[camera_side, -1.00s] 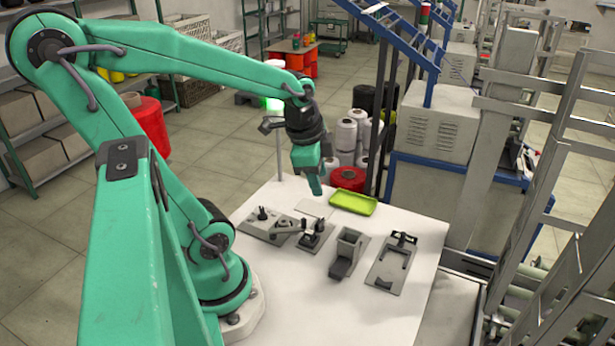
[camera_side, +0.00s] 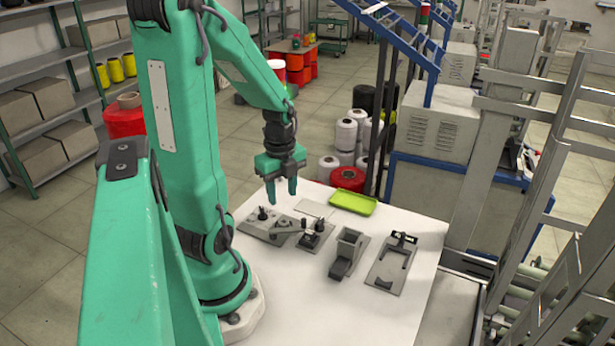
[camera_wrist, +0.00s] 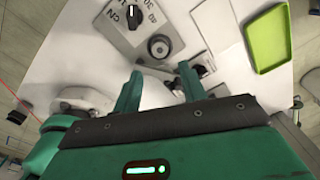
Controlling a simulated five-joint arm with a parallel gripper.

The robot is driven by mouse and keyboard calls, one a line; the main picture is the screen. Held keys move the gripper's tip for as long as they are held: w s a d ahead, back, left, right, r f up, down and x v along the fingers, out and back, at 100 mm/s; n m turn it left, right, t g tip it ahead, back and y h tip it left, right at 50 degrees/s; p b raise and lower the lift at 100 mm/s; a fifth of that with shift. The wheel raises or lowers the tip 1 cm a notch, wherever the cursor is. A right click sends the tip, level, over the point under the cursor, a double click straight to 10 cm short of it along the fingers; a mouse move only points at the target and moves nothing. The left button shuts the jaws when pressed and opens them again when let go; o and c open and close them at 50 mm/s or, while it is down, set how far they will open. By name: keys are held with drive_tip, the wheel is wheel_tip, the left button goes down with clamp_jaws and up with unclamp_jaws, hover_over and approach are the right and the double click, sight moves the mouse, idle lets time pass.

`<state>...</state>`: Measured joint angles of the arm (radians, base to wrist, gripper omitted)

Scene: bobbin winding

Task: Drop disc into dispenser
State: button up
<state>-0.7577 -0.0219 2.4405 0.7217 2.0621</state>
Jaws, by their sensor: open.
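My gripper (camera_side: 282,193) is open and empty, pointing down above the back left of the white table in the side view. Its two green fingers stand apart, and their tips also show in the wrist view (camera_wrist: 160,72). A grey box-shaped holder (camera_side: 347,250), probably the dispenser, stands right of my gripper on the table. I cannot make out a loose disc for certain. A dark ring with a grey centre (camera_wrist: 160,47) sits on the grey dial plate, just beyond my fingers in the wrist view.
The grey dial plate (camera_side: 262,233) lies below my gripper, with a small lever device (camera_side: 314,236) at its right. A green tray (camera_side: 353,203) lies at the back; it also shows in the wrist view (camera_wrist: 267,38). A bracket plate (camera_side: 389,269) lies right. The table's front is clear.

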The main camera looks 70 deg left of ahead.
sight(284, 221)
drive_tip(key=shift+f, duration=0.2)
drive_tip(key=shift+f, duration=3.65)
drive_tip(key=c, duration=0.6)
drive_tip(key=shift+r, duration=0.1)
drive_tip(key=shift+r, duration=0.2)
drive_tip(key=shift+r, duration=2.25)
